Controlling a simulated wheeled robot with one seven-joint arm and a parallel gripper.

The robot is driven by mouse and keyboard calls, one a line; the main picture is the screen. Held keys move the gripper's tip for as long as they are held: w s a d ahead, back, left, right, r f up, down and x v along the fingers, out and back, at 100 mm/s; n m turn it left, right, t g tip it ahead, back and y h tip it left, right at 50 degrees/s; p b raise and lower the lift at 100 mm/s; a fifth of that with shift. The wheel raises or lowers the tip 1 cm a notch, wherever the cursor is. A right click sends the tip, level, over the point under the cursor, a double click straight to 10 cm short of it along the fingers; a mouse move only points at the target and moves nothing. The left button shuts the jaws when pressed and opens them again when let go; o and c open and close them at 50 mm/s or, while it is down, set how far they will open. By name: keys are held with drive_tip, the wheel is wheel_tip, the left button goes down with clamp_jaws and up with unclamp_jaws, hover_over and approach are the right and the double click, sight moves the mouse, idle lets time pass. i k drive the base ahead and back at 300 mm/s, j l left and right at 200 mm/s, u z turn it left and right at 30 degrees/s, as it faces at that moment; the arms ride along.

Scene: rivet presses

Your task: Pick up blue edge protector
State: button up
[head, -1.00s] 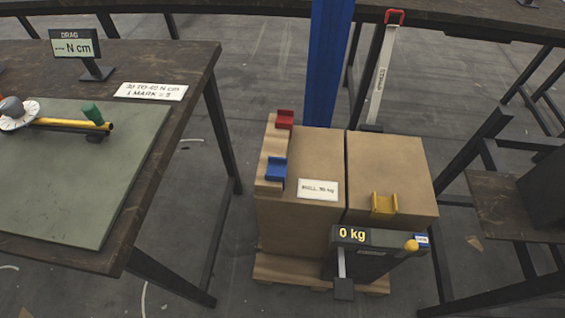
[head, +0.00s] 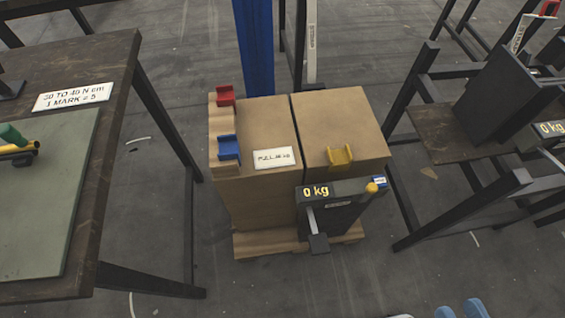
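The blue edge protector (head: 229,147) sits at the left edge of the cardboard box stack (head: 262,125), on a narrow cardboard ledge. A red edge protector (head: 225,95) lies behind it on the same side. A yellow edge protector (head: 340,156) lies on the front part of the right box. My gripper is not in view. Nothing covers the blue edge protector.
A dark workbench (head: 100,75) with a green mat (head: 45,215) stands at the left. A scale unit (head: 340,198) reading "0 kg" stands before the boxes. A blue post (head: 254,45) rises behind them. Dark stands (head: 460,135) are at the right.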

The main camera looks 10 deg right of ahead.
sight(228, 146)
drive_tip(key=i+j, duration=0.1)
drive_tip(key=j, duration=0.35)
drive_tip(key=i+j, duration=0.1)
drive_tip(key=j, duration=0.75)
drive_tip(key=i+j, duration=0.15)
drive_tip(key=j, duration=0.25)
drive_tip(key=i+j, duration=0.1)
drive_tip(key=j, duration=0.35)
